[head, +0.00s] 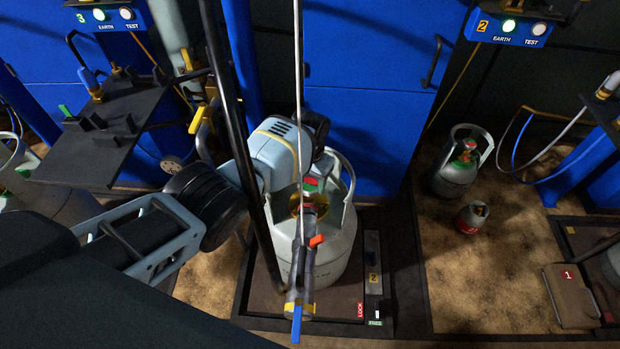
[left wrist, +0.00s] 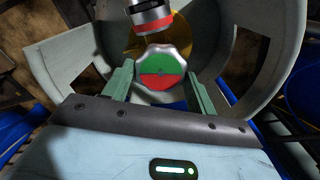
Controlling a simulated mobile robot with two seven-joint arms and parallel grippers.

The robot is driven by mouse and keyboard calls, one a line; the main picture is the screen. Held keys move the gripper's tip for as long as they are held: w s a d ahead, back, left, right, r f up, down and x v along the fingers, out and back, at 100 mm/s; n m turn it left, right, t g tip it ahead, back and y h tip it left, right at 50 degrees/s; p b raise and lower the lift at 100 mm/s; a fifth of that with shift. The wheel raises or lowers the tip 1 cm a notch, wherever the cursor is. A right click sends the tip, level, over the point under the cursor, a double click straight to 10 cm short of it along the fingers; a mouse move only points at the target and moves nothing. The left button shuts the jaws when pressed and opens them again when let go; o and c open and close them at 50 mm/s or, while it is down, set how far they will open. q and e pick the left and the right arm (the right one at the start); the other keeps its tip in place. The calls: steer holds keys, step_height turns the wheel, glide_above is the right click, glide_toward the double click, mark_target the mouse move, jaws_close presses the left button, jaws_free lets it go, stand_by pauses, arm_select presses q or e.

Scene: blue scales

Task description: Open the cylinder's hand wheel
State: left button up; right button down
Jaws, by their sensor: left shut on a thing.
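The grey gas cylinder (head: 335,245) stands upright on the scale, with a pale collar around its valve. Its hand wheel (head: 311,185) is partly hidden by my gripper in the head view. In the left wrist view the hand wheel (left wrist: 161,70) has a silver lobed rim and a green and red face. My left gripper (head: 304,181) reaches in from the left over the collar; its green fingers (left wrist: 162,86) are on either side of the hand wheel, shut on it. My right gripper is not in view.
A filling head (head: 300,262) with blue and red levers is at the valve, in front of the cylinder. A dark post (head: 232,100) and a thin pale rod rise close to my gripper.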

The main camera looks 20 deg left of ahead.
mark_target(309, 182)
arm_select(q)
steer(key=shift+n, duration=0.9)
steer(key=o, duration=1)
steer(key=shift+r, duration=0.1)
step_height(309, 182, up, 7)
steer(key=p, duration=0.4)
steer(key=shift+r, duration=0.35)
